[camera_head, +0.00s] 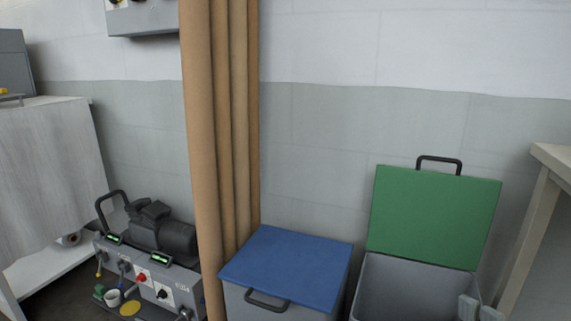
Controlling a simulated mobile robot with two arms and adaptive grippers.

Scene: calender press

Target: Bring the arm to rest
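My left gripper is not in view. Two small light-grey pieces (479,308) show at the bottom edge, in front of the open bin's right side. They look like the tips of my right gripper, but the rest is cut off by the frame. I cannot tell whether it is open or shut, and I see nothing held there.
A grey bin (405,290) stands with its green lid (433,217) raised. Left of it is a bin with a shut blue lid (290,268). Tables stand at the left (48,170) and right (552,160).

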